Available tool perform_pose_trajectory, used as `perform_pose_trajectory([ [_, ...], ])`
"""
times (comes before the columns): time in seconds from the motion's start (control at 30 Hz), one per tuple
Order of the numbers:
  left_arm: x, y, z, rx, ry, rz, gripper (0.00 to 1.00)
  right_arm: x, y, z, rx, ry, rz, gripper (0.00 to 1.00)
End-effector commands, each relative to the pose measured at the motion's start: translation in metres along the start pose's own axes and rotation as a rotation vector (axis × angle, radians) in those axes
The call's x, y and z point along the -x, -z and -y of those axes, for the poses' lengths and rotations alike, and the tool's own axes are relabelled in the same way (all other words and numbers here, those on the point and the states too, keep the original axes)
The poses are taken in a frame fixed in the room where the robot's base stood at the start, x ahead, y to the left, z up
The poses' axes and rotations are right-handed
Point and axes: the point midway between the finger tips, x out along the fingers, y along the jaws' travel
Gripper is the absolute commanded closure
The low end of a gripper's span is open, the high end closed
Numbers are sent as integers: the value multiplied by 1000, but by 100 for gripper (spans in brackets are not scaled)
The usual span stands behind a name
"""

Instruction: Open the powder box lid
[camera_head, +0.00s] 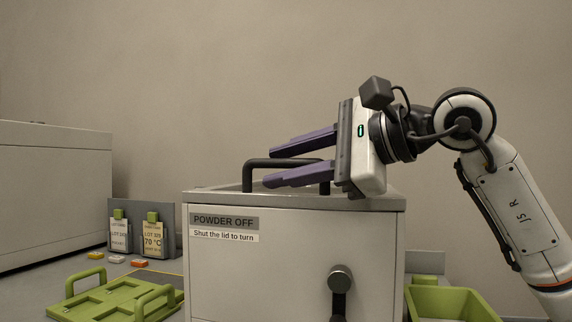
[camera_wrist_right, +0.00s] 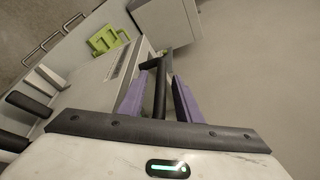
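The powder box (camera_head: 290,265) is a pale cabinet labelled "POWDER OFF" and "Shut the lid to turn". Its grey lid (camera_head: 225,199) lies flat and looks shut. A black bar handle (camera_head: 256,163) stands on the lid. My right gripper (camera_head: 268,168) reaches in from the right with its purple fingers apart. In the right wrist view the handle bar (camera_wrist_right: 160,95) runs between the two fingers, with gaps visible beside it, so the gripper looks open around it. My left gripper is not in view.
A black knob with a lever (camera_head: 340,285) is on the box front. A green tray with handles (camera_head: 115,300) and standing lot cards (camera_head: 152,236) are at left. A green bin (camera_head: 450,302) is at right. A large pale cabinet (camera_head: 50,190) stands far left.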

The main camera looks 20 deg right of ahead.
Motion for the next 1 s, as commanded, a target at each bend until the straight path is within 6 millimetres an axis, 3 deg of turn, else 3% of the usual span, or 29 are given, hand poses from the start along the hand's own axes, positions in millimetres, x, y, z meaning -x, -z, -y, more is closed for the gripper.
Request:
perform_pose_trajectory([
  [0.07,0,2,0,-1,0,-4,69,0,0,0,0,0,0,69],
  [0.27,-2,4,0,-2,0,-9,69,0,0,0,0,0,0,100],
  [0.67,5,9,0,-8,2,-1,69,4,-5,9,-17,-8,0,100],
  [0.87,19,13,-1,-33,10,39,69,12,-17,35,-79,-32,-2,100],
  [1.0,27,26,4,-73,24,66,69,22,-27,62,-155,-60,-5,100],
])
